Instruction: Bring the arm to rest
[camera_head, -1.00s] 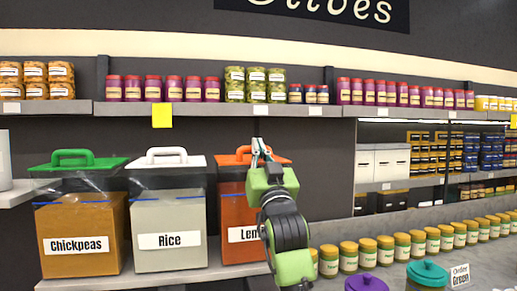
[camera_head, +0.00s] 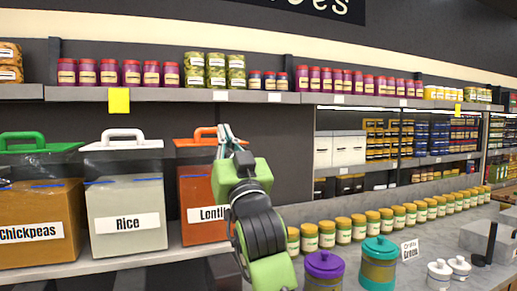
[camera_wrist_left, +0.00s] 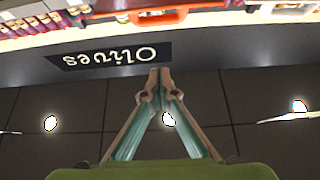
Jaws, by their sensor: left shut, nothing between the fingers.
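My left gripper (camera_head: 229,137) stands raised in front of the lentil container (camera_head: 205,196), its fingers pointing up. It hides part of that container's label and lid. In the left wrist view the two fingers (camera_wrist_left: 159,80) meet at their tips, with nothing between them. My right gripper is in neither view.
Rice (camera_head: 127,205) and chickpeas (camera_head: 38,215) containers stand on the shelf at left. An upper shelf (camera_head: 250,97) holds several jars. A purple-lidded jar (camera_head: 324,268) and a teal-lidded jar (camera_head: 379,264) stand on the counter at lower right.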

